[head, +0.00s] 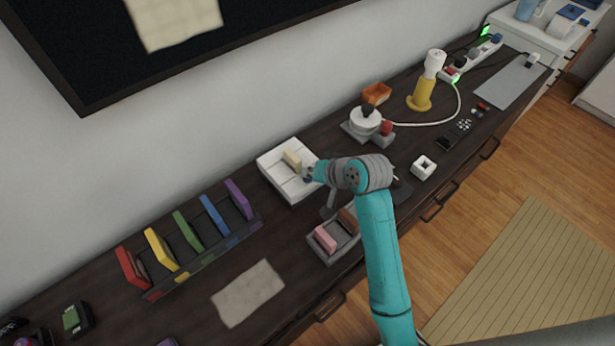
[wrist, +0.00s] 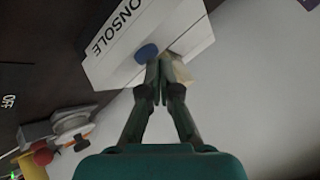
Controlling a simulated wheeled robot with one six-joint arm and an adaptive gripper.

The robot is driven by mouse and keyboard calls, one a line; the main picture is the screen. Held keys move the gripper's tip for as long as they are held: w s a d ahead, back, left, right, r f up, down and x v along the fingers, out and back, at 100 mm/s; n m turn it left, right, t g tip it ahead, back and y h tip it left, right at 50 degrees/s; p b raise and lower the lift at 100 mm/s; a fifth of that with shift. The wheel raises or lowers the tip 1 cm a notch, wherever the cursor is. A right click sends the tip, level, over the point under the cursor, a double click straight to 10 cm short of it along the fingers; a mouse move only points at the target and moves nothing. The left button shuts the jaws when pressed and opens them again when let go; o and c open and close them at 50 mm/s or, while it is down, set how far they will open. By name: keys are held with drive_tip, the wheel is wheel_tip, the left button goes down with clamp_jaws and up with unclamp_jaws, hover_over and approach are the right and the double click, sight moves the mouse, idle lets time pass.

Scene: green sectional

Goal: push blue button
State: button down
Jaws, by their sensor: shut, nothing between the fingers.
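The blue button (wrist: 147,53) is a round cap on a white console (wrist: 108,62) marked "CONSOLE" in the wrist view. My gripper (wrist: 158,64) is shut and empty, its fingertips just beside the button's edge in that view. I cannot tell whether they touch the button. A cream piece (wrist: 181,70) on the console is partly hidden behind the fingers. In the head view the white console (head: 276,163) lies near the wall, left of my arm's end. I cannot make out the button clearly there.
A grey tray with a pink block (head: 325,238) is in front. Coloured folders (head: 188,232) stand left. A cloth (head: 248,293) lies flat.

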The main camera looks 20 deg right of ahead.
sight(310, 179)
drive_tip(key=shift+f, duration=0.2)
idle(0.5)
drive_tip(key=shift+r, duration=0.55)
drive_tip(key=shift+r, duration=0.1)
drive_tip(key=shift+r, duration=2.9)
